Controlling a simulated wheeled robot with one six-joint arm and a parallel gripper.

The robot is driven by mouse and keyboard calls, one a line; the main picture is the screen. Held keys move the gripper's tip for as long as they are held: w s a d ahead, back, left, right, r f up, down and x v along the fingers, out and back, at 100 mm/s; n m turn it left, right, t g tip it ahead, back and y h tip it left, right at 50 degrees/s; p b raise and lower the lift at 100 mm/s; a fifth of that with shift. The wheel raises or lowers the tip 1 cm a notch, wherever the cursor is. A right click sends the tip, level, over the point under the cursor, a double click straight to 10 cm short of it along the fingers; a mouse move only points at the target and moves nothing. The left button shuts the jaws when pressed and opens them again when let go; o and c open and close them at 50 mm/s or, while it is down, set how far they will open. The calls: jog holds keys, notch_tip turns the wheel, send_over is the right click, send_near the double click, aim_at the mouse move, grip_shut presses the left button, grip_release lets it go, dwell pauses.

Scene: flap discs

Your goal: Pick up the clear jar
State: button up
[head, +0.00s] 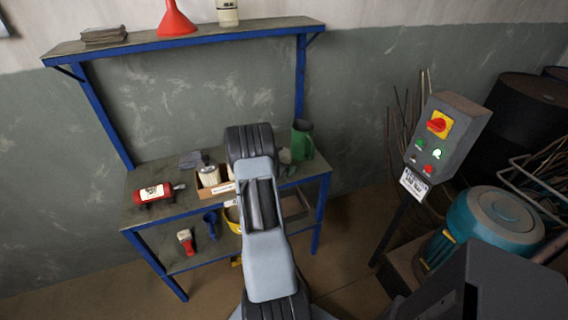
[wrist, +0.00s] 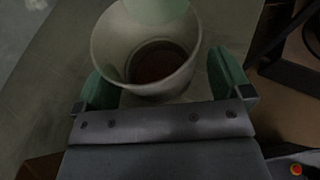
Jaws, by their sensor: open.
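In the wrist view a round, pale, see-through-looking vessel, which I take for the clear jar (wrist: 150,48), stands open-topped with something dark brown at its bottom. My gripper (wrist: 165,80) has its two green fingers apart, one on each side of the jar. I cannot tell whether either finger touches it. In the head view my own arm covers the gripper and most or all of the jar's spot on the bench.
A shelf (head: 240,32) is above. A control box (head: 448,135) stands at right.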

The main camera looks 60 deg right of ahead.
jog(key=shift+c, duration=0.3)
jog(key=c, duration=1)
jog(key=shift+r, duration=0.15)
